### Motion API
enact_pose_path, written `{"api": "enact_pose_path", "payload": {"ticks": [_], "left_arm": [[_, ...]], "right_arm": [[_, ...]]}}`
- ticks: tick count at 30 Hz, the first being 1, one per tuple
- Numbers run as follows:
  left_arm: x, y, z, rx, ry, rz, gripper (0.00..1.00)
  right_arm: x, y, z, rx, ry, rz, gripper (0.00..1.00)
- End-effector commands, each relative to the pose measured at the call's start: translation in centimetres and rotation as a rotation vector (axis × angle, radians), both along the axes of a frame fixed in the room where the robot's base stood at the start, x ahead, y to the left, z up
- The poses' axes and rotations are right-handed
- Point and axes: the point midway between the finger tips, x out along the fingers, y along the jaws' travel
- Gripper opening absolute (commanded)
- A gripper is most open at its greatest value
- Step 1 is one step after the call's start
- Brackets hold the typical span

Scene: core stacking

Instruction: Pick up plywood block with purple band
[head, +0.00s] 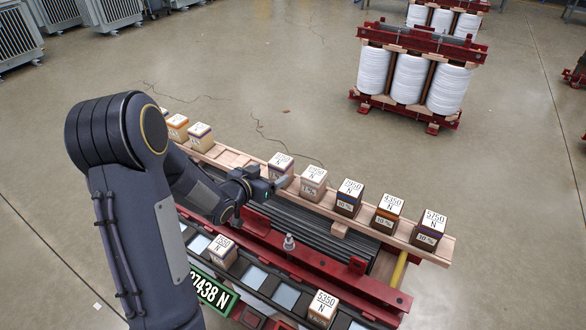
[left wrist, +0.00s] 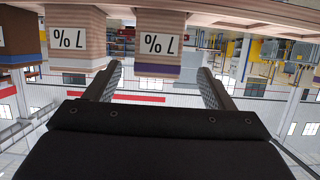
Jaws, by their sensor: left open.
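The plywood block with the purple band (head: 281,166) stands on the wooden rail, left of a plain pale block (head: 313,183). Nothing is held. I cannot tell whether a finger touches the block. My right gripper is not in view.
A metal post (head: 289,243) rises between the rows.

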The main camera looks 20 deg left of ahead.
Motion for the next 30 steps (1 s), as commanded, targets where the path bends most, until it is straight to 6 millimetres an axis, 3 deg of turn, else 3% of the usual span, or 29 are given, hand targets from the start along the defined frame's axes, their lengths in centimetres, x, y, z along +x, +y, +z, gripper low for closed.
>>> {"api": "enact_pose_path", "payload": {"ticks": [15, 23, 30], "left_arm": [[6.2, -1.4, -1.6, 0.001, 0.001, 0.001, 0.76], [6.6, -1.4, -1.8, 0.001, 0.001, 0.002, 0.76], [6.6, -1.4, -1.8, 0.001, 0.001, 0.002, 0.49]], "right_arm": [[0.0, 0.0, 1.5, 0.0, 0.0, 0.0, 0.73], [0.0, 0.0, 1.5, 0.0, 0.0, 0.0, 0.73], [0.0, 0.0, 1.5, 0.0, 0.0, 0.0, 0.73]]}}
